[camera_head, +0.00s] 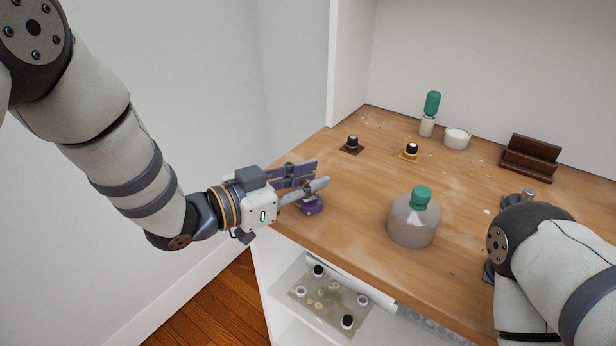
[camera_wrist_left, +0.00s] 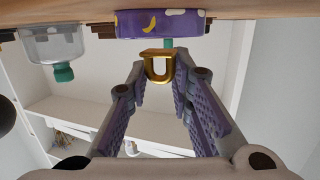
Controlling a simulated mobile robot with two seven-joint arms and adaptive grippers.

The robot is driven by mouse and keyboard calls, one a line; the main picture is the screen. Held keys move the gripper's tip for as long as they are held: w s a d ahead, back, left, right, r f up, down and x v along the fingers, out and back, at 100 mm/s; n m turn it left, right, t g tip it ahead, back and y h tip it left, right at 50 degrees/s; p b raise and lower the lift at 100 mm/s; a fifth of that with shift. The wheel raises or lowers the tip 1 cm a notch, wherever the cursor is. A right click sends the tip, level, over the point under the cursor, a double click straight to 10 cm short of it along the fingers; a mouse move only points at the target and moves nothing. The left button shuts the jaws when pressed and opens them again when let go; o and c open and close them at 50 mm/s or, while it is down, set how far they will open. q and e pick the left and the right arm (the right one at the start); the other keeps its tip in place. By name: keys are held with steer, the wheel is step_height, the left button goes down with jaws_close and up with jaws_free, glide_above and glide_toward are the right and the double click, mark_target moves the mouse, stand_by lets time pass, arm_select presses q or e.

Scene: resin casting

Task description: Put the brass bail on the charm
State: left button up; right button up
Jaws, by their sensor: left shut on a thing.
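The brass bail (camera_wrist_left: 158,67) is a gold U-shaped loop with a flat bar across it. My left gripper (camera_wrist_left: 159,76) is shut on it, holding it between the purple-padded fingertips. The charm (camera_wrist_left: 165,24) is a purple piece with a yellow moon and white clouds, just beyond the fingertips in the left wrist view. A narrow gap shows between bail and charm there. In the head view the charm (camera_head: 311,207) sits near the table's left front edge, with my left gripper (camera_head: 318,181) over and beside it, hiding part of it.
A clear jug with a green cap (camera_head: 412,222) stands right of the charm on the wooden table (camera_head: 350,215). Small black-capped bottles (camera_head: 351,142), a white cup (camera_head: 457,138), a green-topped bottle (camera_head: 430,112) and a brown rack (camera_head: 530,155) stand farther back. The centre is mostly clear.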

arm_select(q)
steer(key=shift+f, duration=0.5)
arm_select(e)
steer(key=shift+s+f, duration=0.15)
arm_select(q)
steer(key=o, duration=1)
steer(key=shift+a, duration=0.1)
